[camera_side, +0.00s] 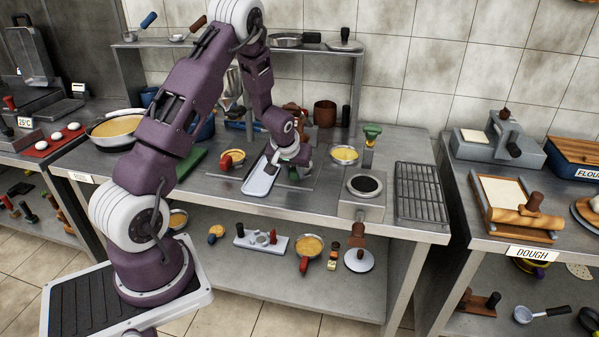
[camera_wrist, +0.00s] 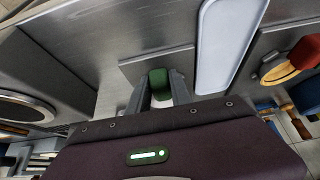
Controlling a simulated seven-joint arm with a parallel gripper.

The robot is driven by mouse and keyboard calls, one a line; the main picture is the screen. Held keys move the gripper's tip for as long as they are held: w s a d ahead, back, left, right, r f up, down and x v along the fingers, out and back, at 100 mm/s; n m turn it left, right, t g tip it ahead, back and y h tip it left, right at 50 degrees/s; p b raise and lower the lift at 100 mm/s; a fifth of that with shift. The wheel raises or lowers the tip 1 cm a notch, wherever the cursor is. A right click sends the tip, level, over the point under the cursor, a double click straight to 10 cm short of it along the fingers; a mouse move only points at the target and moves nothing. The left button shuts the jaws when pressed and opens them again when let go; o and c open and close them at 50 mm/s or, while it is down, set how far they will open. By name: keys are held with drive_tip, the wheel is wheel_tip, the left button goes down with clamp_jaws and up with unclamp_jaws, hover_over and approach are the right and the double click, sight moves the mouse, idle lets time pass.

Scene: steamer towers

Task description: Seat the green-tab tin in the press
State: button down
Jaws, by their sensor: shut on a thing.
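My gripper (camera_wrist: 158,90) is shut on a small green piece (camera_wrist: 160,80), which looks like a tab. Its tin body cannot be made out. In the side view my gripper (camera_side: 294,168) points down, low over the worktop, with a little green showing at the fingers. A square metal plate (camera_wrist: 130,68) lies under the fingers. What looks like the press (camera_side: 352,208) is a steel block with a dark round recess (camera_side: 364,184), to the right of my gripper. A green-topped post (camera_side: 372,133) stands behind it. The round recess (camera_wrist: 20,110) also shows at the left of the wrist view.
A pale tray (camera_side: 261,180) lies just left of my gripper. A red-tab tin (camera_side: 234,156) is farther left. A yellow-filled tin (camera_side: 344,154) stands behind the block. A wire rack (camera_side: 420,192) lies at the right. Some bare worktop shows between gripper and block.

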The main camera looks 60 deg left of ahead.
drive_tip(key=shift+f, duration=0.2)
drive_tip(key=c, duration=1.1)
unclamp_jaws()
drive_tip(key=shift+r, duration=0.1)
drive_tip(key=v, duration=0.7)
drive_tip(key=shift+v, duration=2.2)
